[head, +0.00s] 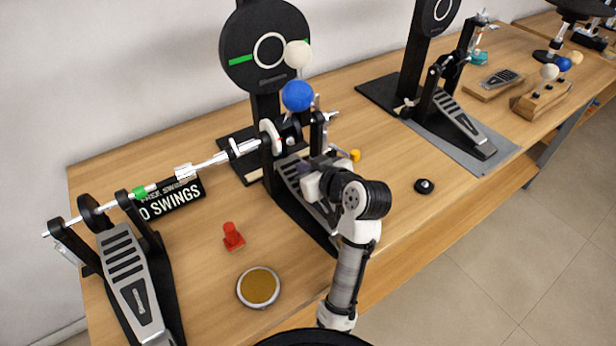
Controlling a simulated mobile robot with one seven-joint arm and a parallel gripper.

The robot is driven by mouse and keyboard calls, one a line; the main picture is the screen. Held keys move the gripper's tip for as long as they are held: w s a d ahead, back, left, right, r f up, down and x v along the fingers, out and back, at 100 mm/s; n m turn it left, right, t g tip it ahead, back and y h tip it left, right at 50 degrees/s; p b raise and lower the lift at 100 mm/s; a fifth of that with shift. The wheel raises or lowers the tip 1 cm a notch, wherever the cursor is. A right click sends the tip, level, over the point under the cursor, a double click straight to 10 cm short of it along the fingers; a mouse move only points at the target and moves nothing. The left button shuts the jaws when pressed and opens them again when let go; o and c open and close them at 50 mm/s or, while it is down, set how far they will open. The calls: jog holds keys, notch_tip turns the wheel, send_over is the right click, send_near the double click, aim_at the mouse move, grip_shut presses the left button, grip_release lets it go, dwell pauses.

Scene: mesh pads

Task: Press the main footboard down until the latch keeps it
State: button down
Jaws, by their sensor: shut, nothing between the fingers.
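The middle pedal's silver footboard (292,172), which looks like the main one, slopes down toward the table's front edge. My arm covers much of it. My gripper (306,172) is shut and empty, over the upper half of this footboard. I cannot tell whether it touches the board. A blue beater ball (298,96) and a white one (297,54) stand upright above the pedal's axle, in front of the round black pad (266,46). A yellow knob (354,155) shows just right of my gripper. I cannot make out the latch.
A rod (215,160) links the middle pedal to a left pedal (126,270). A black puck (424,186) and another pedal (460,125) are at right.

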jog(key=s+d, duration=0.2)
jog(key=s, duration=0.1)
jog(key=s+d, duration=0.2)
jog(key=s, duration=0.1)
jog(key=s+d, duration=0.3)
jog(key=shift+s+p, duration=0.35)
jog(key=shift+p, duration=0.05)
jog(key=shift+r, duration=0.1)
notch_tip(320, 180, up, 3)
jog(key=p, duration=0.2)
jog(key=shift+p, duration=0.4)
jog(key=shift+r+b, duration=0.4)
jog(key=shift+b, duration=0.05)
